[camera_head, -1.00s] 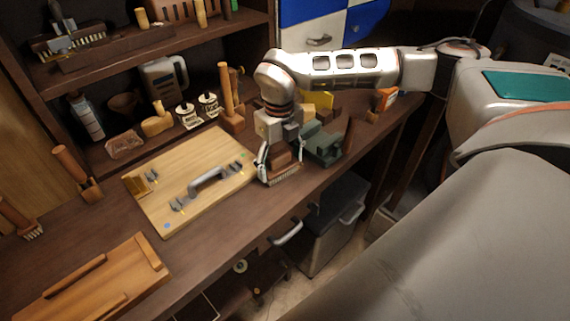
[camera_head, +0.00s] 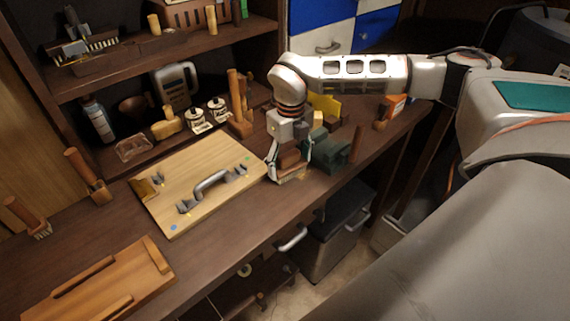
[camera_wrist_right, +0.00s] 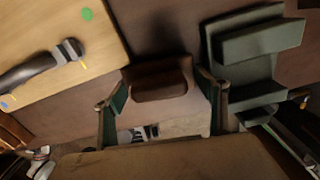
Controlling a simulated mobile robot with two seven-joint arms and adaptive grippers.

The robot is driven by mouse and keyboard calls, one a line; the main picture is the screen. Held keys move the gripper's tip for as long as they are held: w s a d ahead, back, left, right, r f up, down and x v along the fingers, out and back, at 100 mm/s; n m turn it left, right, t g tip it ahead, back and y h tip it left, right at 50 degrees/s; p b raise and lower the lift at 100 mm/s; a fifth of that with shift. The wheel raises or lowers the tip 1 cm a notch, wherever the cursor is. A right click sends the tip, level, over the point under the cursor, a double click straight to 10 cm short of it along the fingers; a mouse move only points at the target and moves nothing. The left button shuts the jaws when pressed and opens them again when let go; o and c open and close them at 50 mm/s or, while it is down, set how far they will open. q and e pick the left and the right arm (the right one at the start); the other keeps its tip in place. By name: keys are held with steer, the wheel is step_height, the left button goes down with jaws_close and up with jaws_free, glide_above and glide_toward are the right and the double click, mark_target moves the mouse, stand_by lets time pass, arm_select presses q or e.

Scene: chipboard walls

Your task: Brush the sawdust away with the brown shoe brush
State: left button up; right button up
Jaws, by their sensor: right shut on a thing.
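The brown shoe brush (camera_head: 291,158) is held in my right gripper (camera_head: 287,172), low at the bench top, between the light board and the green vise. Its bristle side faces down; I cannot tell whether it touches the bench. In the right wrist view the brush (camera_wrist_right: 160,80) sits between the two fingers of the right gripper (camera_wrist_right: 162,98). Sawdust cannot be made out clearly; a few pale specks near the brush are too small to tell. My left gripper is not in view.
The light board (camera_head: 205,165) with a grey handle lies left of the brush. The green vise (camera_head: 332,150) stands close on the right. A wooden tray (camera_head: 105,285) lies at the front left. Shelves with tools and bottles stand behind. The bench's front edge is close.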

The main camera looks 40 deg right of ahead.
steer(key=shift+w+d, duration=0.15)
steer(key=shift+d, duration=0.15)
steer(key=shift+w+d, duration=0.1)
steer(key=shift+d, duration=0.4)
steer(key=shift+d, duration=0.1)
